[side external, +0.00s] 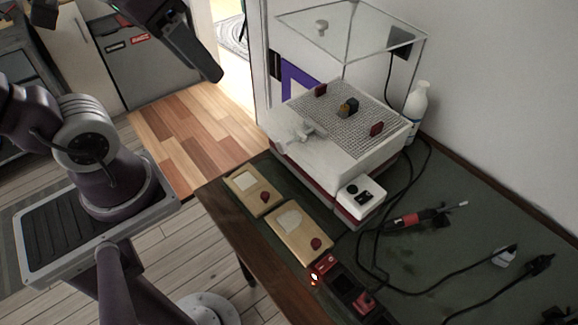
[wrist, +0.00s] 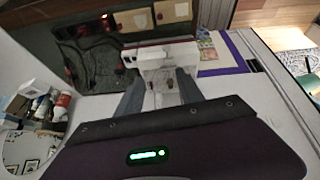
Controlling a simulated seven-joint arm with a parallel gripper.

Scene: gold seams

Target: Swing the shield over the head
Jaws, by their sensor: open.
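A clear box-like shield (side external: 352,62) with a knob on top (side external: 321,27) stands over the back of a white machine (side external: 320,147) with a perforated bed. A small grey and orange block (side external: 347,107), possibly the head, sits mid-bed between two dark red pieces (side external: 376,129). A white handle-like fitting (side external: 296,134) is on the machine's front left. My gripper (side external: 214,76) is high at upper left, apart from machine and shield. In the wrist view its two fingers (wrist: 160,95) are spread and empty, with the white machine (wrist: 168,57) showing beyond them.
Two wooden trays (side external: 268,206) with red knobs lie along the green bench's front edge. A red-handled tool (side external: 417,218), loose cables and a red-lit switch strip (side external: 352,297) lie to the right. A white bottle (side external: 415,106) stands behind the machine.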

